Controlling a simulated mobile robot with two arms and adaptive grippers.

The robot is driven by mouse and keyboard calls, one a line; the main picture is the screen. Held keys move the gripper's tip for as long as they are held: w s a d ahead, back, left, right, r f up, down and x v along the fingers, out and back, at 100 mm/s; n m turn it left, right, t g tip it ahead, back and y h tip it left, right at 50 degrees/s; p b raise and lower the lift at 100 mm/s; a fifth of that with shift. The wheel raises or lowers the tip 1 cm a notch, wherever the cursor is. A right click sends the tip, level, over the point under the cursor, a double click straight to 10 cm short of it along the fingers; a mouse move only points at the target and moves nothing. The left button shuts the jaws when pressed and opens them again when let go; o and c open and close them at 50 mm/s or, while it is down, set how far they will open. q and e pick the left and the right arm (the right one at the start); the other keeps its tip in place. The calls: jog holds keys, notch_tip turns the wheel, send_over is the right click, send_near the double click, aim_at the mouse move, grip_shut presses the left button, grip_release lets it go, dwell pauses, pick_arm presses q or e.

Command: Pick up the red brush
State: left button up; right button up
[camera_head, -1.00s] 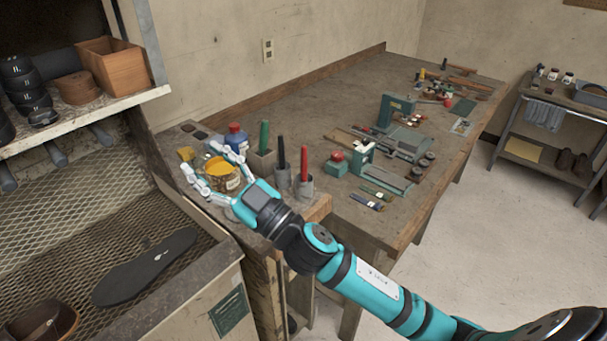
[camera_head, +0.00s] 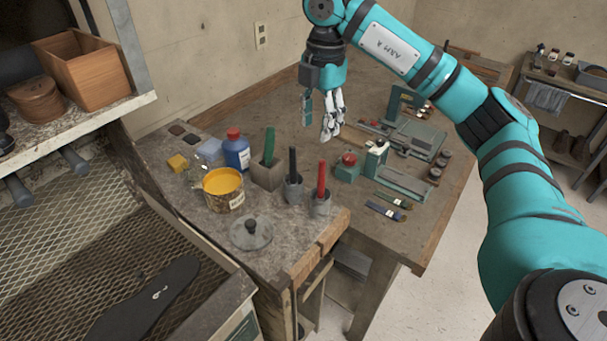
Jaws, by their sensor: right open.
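The red brush (camera_head: 321,180) stands upright in a small grey cup (camera_head: 319,204) near the front right corner of the near bench. Only its red handle shows; its lower end is hidden in the cup. My right gripper (camera_head: 317,124) is open and points down above the bench, behind and above the red brush in the picture. Nothing shows between its fingers. My left gripper is not in view.
A black-handled tool (camera_head: 293,166) stands in a cup just left of the red brush, with a green one (camera_head: 269,146) beyond. A yellow glue can (camera_head: 223,189), a blue bottle (camera_head: 236,152) and a round metal lid (camera_head: 251,233) are nearby.

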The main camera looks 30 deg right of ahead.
aim_at(320, 196)
jog(key=f, duration=0.1)
jog(key=s+f, duration=0.2)
jog(key=shift+s+d+f+b, duration=0.1)
jog(key=shift+s+d+b, duration=0.05)
jog(key=shift+d+b, duration=0.2)
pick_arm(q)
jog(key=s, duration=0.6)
pick_arm(e)
jog(key=f+p, duration=0.1)
jog(key=f, duration=0.2)
jog(key=shift+w+f, duration=0.2)
jog(key=f, duration=0.3)
jog(key=shift+w+p, duration=0.35)
jog(key=shift+w, duration=0.05)
jog(key=shift+s+f, duration=0.1)
jog(key=shift+f, duration=0.5)
jog(key=shift+s+f+p, duration=0.1)
jog(key=shift+f+p, duration=0.15)
jog(key=shift+p, duration=0.15)
notch_tip(320, 196, down, 5)
jog(key=shift+s+a+r+p, duration=0.1)
jog(key=shift+a+p, duration=0.05)
jog(key=shift+p, duration=0.95)
jog(key=c, duration=0.4)
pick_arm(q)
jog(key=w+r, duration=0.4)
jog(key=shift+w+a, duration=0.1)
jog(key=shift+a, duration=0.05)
pick_arm(e)
grip_shut()
